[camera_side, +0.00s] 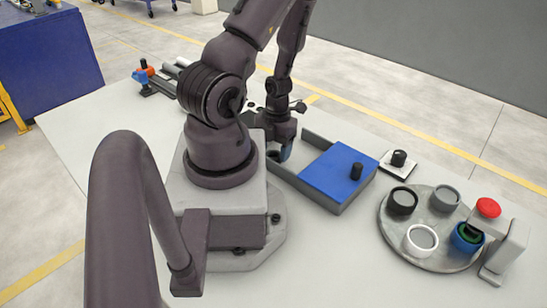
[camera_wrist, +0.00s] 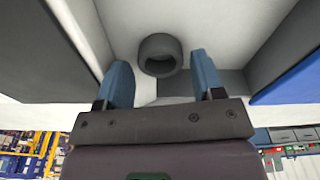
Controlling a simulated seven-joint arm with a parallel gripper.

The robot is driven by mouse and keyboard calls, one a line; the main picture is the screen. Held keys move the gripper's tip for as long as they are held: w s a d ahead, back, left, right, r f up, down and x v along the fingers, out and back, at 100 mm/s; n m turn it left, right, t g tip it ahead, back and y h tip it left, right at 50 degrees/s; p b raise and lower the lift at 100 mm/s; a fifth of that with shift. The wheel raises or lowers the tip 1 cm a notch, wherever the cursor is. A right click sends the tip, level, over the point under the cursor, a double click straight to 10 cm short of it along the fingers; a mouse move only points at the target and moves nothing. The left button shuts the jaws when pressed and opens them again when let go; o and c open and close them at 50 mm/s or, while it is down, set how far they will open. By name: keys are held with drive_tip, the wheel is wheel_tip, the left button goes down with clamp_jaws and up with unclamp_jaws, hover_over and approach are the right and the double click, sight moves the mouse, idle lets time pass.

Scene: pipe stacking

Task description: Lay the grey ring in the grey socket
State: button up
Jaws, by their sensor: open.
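The grey ring (camera_wrist: 160,57) lies in the open part of a grey-walled box, in the wrist view just beyond and between my fingertips. My gripper (camera_wrist: 161,72) is open, with one blue finger on each side and nothing held. In the side view my gripper (camera_side: 284,152) points down into the box's open end, and its fingers are partly hidden by the walls. The grey socket (camera_side: 445,203) stands at the back of a round grey plate on the right, well away from my gripper.
The box (camera_side: 338,208) has a blue sliding lid (camera_side: 336,170) with a black knob. The round plate (camera_side: 438,258) also bears black (camera_side: 402,208), white (camera_side: 420,248) and blue (camera_side: 464,245) sockets. A red-topped stand (camera_side: 488,208) overhangs its right side. Pipes lie at the table's back left.

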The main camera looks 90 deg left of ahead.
drive_tip(key=shift+f, duration=0.6)
drive_tip(key=c, duration=0.7)
drive_tip(key=shift+r, duration=0.1)
